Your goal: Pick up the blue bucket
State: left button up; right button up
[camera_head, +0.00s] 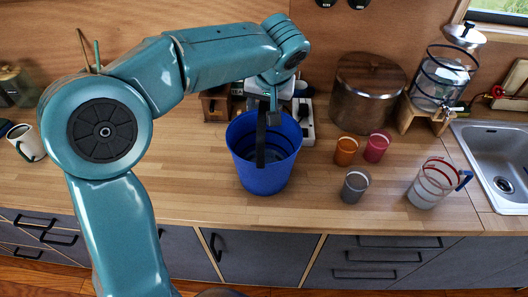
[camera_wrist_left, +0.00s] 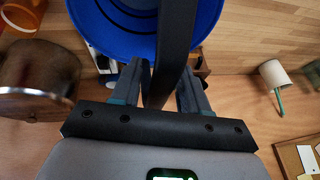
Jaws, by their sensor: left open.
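The blue bucket (camera_head: 262,178) stands upright on the wooden counter (camera_head: 200,207). Its dark handle (camera_head: 261,138) is raised over the opening. My left gripper (camera_head: 273,97) is at the top of the handle, above the bucket's far rim; its fingertips are hard to make out in the head view. In the left wrist view, the open fingers of my left gripper (camera_wrist_left: 162,82) stand on either side of the handle (camera_wrist_left: 174,45), with the blue bucket (camera_wrist_left: 100,35) beyond. I cannot tell whether either finger touches the handle. My right gripper is not in view.
Orange (camera_head: 346,150), red (camera_head: 376,147) and grey (camera_head: 355,185) cups stand right of the bucket, with a clear pitcher (camera_head: 433,184) and sink (camera_head: 503,160) further right. A large metal pot (camera_head: 366,95) is behind. A white mug (camera_head: 27,142) stands at left.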

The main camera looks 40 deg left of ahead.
pick_arm(q)
jog(key=shift+w+a+f, duration=0.1)
jog(key=shift+w+f, duration=0.1)
jog(key=shift+f, duration=0.15)
jog(key=shift+s, duration=0.1)
grip_shut()
jog(key=shift+r, duration=0.1)
jog(key=shift+r, duration=0.15)
dwell(0.8)
